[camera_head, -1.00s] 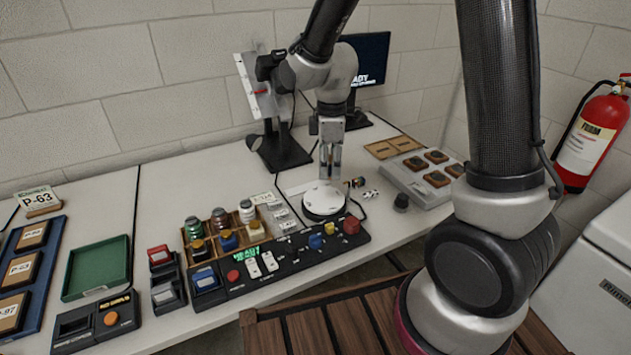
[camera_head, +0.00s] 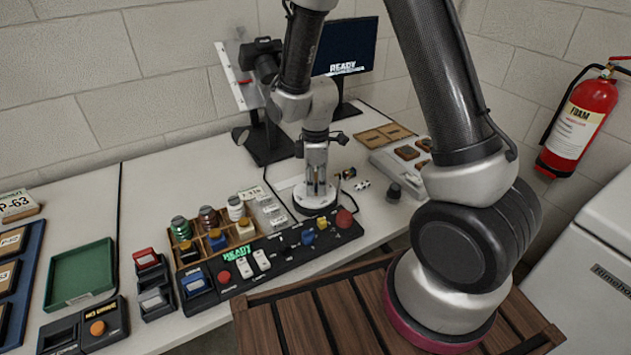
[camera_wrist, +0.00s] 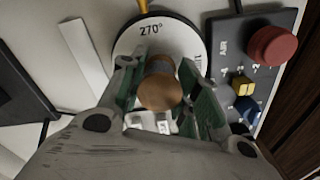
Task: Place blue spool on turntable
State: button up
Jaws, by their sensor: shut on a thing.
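The turntable is a white disc (camera_head: 300,203) with a dark rim at the back of the control panel. Its top, marked 270°, also shows in the wrist view (camera_wrist: 150,37). My gripper (camera_head: 317,190) points straight down over the turntable. In the wrist view, my gripper (camera_wrist: 163,100) is shut on a spool with a round tan wooden end (camera_wrist: 160,92).
The black panel (camera_head: 285,254) with a red knob (camera_head: 344,218) lies in front. A camera stand (camera_head: 268,145) and monitor (camera_head: 345,55) stand behind. A grey tray (camera_head: 385,165) is at right.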

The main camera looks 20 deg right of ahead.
aim_at(316, 176)
jog(key=shift+f, duration=0.1)
jog(key=o, duration=0.9)
jog(key=shift+o, duration=0.2)
notch_tip(316, 176, up, 12)
jog(key=s+d+r+m+t, duration=0.2)
jog(key=s+d+r+m, duration=0.6)
jog(key=r, duration=0.5)
jog(key=s+d+r+m+t, duration=0.1)
jog(key=s+d+r+m, duration=0.1)
jog(key=s, duration=0.4)
jog(key=s+d+r+m+t, duration=0.1)
jog(key=s+d+r+m, duration=0.1)
jog(key=s+d+m, duration=0.2)
jog(key=shift+s+d+m, duration=0.35)
jog(key=shift+s+m, duration=0.05)
jog(key=shift+s, duration=0.65)
jog(key=shift+r, duration=0.1)
